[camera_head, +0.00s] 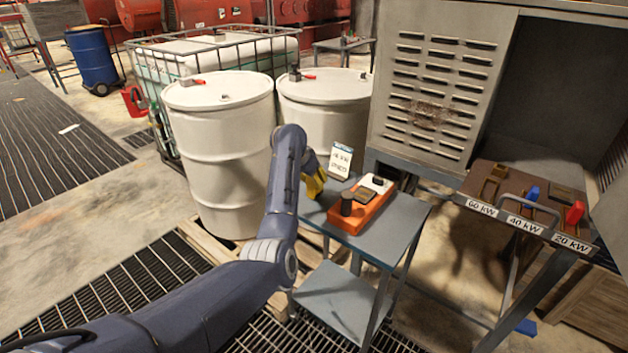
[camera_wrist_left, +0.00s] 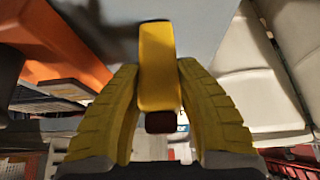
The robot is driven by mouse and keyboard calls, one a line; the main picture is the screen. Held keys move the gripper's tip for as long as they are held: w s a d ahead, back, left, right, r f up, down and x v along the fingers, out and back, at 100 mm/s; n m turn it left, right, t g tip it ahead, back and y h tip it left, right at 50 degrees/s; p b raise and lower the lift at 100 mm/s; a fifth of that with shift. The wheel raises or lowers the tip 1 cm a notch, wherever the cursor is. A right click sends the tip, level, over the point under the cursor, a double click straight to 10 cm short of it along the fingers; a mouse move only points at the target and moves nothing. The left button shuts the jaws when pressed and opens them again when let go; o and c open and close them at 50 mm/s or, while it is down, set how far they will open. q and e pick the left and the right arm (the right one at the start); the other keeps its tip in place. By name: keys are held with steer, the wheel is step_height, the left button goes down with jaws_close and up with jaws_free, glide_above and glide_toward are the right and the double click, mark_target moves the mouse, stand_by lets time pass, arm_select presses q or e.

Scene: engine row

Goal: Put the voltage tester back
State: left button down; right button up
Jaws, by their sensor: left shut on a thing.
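My left gripper (camera_head: 315,184) is at the left edge of a small blue-grey stand (camera_head: 402,223). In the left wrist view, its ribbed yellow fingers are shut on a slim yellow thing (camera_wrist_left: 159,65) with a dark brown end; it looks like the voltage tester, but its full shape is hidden. In the head view it cannot be told apart from the yellow fingers. An orange box (camera_head: 362,208) with a black knob and a white part sits on the stand, right of the gripper. The box also shows in the left wrist view (camera_wrist_left: 62,48). My right gripper is not in view.
A small lettered sign (camera_head: 340,160) stands at the stand's back. White drums (camera_head: 222,140) are close behind my left arm. A grey vented cabinet (camera_head: 436,85) and a panel with blue and red handles, labelled 60, 40 and 20 kW (camera_head: 525,225), are at right. The stand's front is clear.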

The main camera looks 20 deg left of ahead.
arm_select(q)
steer(key=shift+f, duration=0.35)
steer(key=c, duration=1)
jaws_free()
steer(key=shift+c, duration=0.2)
steer(key=shift+r, duration=0.55)
steer(key=v, duration=1.1)
steer(key=shift+s+r, duration=0.25)
steer(key=shift+r, duration=0.05)
steer(key=shift+a, duration=0.1)
